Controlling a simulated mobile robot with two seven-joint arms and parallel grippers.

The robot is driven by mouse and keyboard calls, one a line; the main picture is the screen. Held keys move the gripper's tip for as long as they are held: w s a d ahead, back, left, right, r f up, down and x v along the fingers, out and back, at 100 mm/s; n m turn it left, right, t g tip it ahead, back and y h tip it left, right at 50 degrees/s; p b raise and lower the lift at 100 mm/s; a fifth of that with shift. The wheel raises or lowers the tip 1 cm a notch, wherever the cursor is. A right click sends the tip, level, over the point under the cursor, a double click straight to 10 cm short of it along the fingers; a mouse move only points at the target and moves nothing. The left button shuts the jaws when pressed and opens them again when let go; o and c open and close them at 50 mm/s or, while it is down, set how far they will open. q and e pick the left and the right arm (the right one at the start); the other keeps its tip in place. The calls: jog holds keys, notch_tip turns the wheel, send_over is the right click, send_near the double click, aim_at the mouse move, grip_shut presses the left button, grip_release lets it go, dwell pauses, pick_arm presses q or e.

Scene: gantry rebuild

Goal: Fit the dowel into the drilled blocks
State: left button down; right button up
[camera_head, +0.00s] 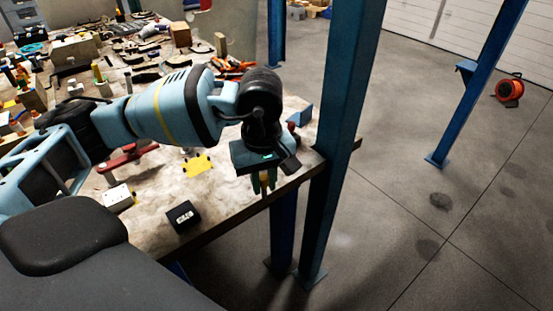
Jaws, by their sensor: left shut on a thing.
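My left gripper (264,184) hangs fingers-down at the right edge of the workbench (225,210), near the blue post. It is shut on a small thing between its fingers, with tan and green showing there. The thing is mostly hidden, and I cannot tell whether it is the dowel. I cannot make out the drilled blocks for sure. A wooden block (180,34) stands at the back of the bench. My right gripper is not in view.
A blue post (343,110) stands just right of the gripper. Clutter fills the back. A red reel (509,90) stands on open floor.

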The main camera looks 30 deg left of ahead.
pick_arm(q)
jog(key=m, duration=0.3)
jog(key=d+m, duration=0.1)
jog(key=m, duration=0.2)
jog(key=d+m, duration=0.1)
jog(key=m, duration=0.3)
jog(key=shift+w+d, duration=0.15)
jog(key=shift+w, duration=0.15)
jog(key=shift+w, duration=0.15)
